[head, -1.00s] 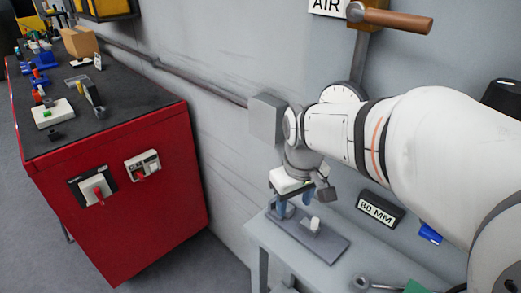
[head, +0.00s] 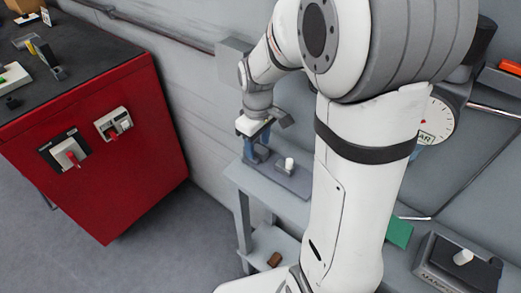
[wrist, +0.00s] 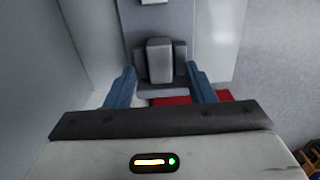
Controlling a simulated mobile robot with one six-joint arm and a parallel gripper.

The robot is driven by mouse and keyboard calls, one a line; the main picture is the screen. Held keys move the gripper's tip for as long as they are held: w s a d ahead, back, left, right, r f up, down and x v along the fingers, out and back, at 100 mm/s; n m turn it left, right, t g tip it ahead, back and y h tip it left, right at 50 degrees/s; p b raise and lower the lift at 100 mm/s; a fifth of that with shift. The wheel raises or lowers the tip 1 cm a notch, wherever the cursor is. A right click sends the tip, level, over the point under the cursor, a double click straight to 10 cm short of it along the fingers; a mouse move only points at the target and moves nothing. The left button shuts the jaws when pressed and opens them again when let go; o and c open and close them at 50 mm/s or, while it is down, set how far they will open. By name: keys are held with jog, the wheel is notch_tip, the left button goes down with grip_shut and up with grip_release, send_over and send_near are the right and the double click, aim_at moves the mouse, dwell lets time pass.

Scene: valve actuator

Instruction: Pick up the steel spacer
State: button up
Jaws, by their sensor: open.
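A grey block (wrist: 160,60), which looks like the steel spacer, stands between the fingertips in the wrist view, with a darker piece around its base. My gripper (wrist: 160,78) is open, one blue finger on each side of the block, with gaps visible. In the head view my gripper (head: 258,152) is low over the left end of a grey plate (head: 292,184) on the bench. The block between the fingers cannot be made out there. A white-topped small piece (head: 289,164) stands on the plate to the right of the fingers.
The grey wall is close behind my gripper. A red cabinet (head: 120,160) stands to the left, across a floor gap. A brown block (head: 274,259) lies on the lower shelf. A green piece (head: 399,232) and a dark box (head: 457,268) are on the bench at right.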

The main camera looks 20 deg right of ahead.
jog(key=shift+f, duration=0.2)
grip_shut()
dwell(0.4)
